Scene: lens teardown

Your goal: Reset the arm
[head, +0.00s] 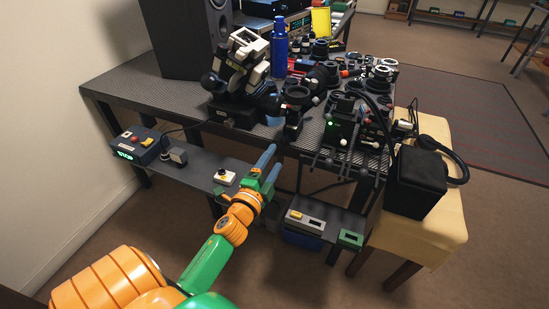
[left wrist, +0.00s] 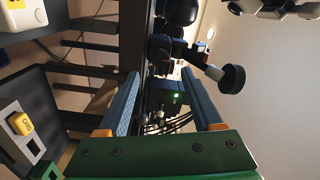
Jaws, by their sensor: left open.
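A small white-and-black robot arm (head: 243,65) stands folded on the tabletop. A control box with a red button and green STOP text (head: 136,145) sits at the left of the lower shelf. A white box with a yellow button (head: 224,177) lies on that shelf, left of my left gripper. A panel with a yellow button (head: 305,220) is lower, right of the gripper; it also shows in the left wrist view (left wrist: 22,125). My left gripper (head: 268,163) is open and empty, its blue fingers in front of the table's front edge. My right gripper is out of view.
The dark tabletop (head: 135,82) holds a black speaker (head: 183,38), a blue bottle (head: 279,48) and many lens parts. A black case (head: 417,182) sits on a yellow-covered stool (head: 445,215) at the right. Open floor lies in front.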

